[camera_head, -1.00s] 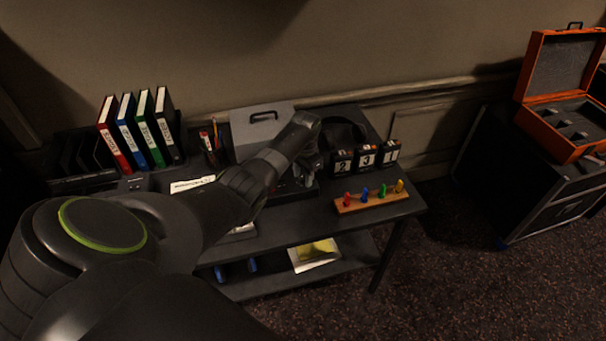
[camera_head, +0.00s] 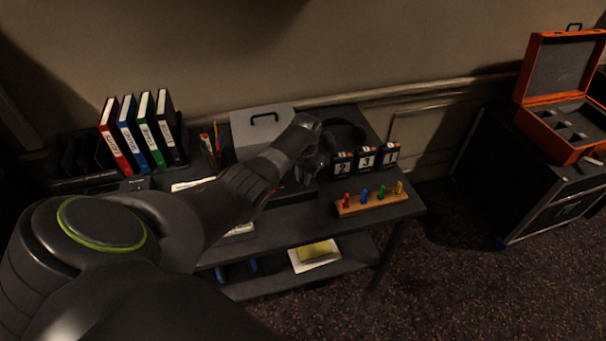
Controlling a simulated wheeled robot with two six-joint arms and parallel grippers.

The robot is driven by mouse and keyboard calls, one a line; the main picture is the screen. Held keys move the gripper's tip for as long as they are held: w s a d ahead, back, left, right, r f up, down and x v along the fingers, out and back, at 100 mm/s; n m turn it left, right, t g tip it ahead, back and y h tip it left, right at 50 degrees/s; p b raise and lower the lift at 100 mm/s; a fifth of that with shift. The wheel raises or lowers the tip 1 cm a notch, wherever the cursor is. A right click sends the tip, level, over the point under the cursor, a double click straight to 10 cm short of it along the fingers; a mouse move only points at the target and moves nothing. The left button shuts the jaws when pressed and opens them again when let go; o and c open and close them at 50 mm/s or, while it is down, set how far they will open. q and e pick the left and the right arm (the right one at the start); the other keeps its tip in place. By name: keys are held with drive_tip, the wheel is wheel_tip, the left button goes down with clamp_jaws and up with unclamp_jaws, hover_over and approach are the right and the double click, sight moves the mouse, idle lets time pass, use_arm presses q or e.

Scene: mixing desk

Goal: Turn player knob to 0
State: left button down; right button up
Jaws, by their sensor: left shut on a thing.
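The player (camera_head: 284,197) is a dark box with a little red on it, on the desk behind my left arm; most of it is hidden. My left gripper (camera_head: 313,168) is over the player's right part, pointing down. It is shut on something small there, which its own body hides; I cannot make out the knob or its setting. My right gripper is not in view.
Black number blocks (camera_head: 366,158) stand right of the gripper, with a wooden peg board (camera_head: 371,199) in front. Headphones (camera_head: 345,131) and a grey case (camera_head: 262,120) are behind. Binders (camera_head: 143,131) stand at left. An open orange case (camera_head: 553,125) is far right.

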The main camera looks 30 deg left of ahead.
use_arm(q)
drive_tip(key=n+p, duration=0.1)
drive_tip(key=n, duration=0.1)
drive_tip(key=shift+r+n, duration=0.15)
drive_tip(key=shift+n, duration=0.25)
drive_tip(key=n, duration=0.2)
drive_tip(key=shift+n+p, duration=0.3)
drive_tip(key=shift+n, duration=0.1)
drive_tip(key=n, duration=0.6)
drive_tip(key=shift+w+p, duration=0.1)
drive_tip(key=shift+p, duration=0.2)
drive_tip(key=n, duration=0.5)
drive_tip(key=shift+a+n+g+h, duration=0.1)
drive_tip(key=shift+n+g+h, duration=0.2)
drive_tip(key=shift+n, duration=2.3)
drive_tip(key=c, duration=1.3)
unclamp_jaws()
drive_tip(key=shift+c, duration=0.2)
